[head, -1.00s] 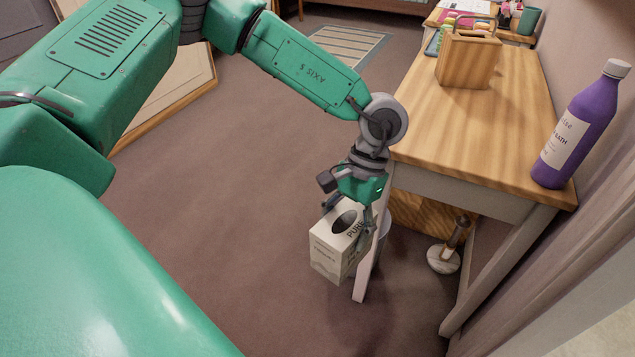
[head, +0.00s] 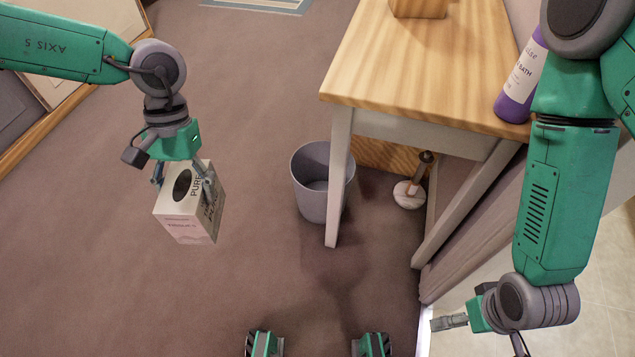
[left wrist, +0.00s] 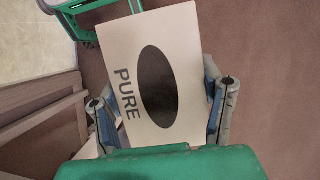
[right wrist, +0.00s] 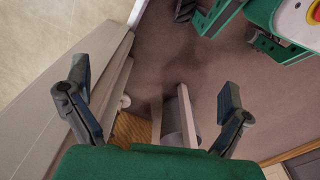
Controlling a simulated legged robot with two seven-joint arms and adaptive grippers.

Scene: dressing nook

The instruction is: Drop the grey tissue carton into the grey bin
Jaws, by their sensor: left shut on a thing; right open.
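The grey tissue carton (head: 188,220) is a pale box with a dark oval opening and the word PURE on top. My left gripper (head: 184,178) is shut on its two sides and holds it above the carpet, left of the bin. In the left wrist view the carton (left wrist: 188,45) sits between both fingers. The grey bin (head: 312,200) stands on the floor behind the table's front leg, and its visible inside looks empty. It partly shows in the right wrist view (right wrist: 172,122). My right gripper (head: 450,322) is open and empty at the lower right; its fingers (right wrist: 158,105) are spread.
A wooden table (head: 400,70) stands right of the bin, with a purple bottle (head: 520,85) on it. Its front leg (head: 338,180) partly hides the bin. A round-based stand (head: 408,194) is under the table. Carpet between carton and bin is clear.

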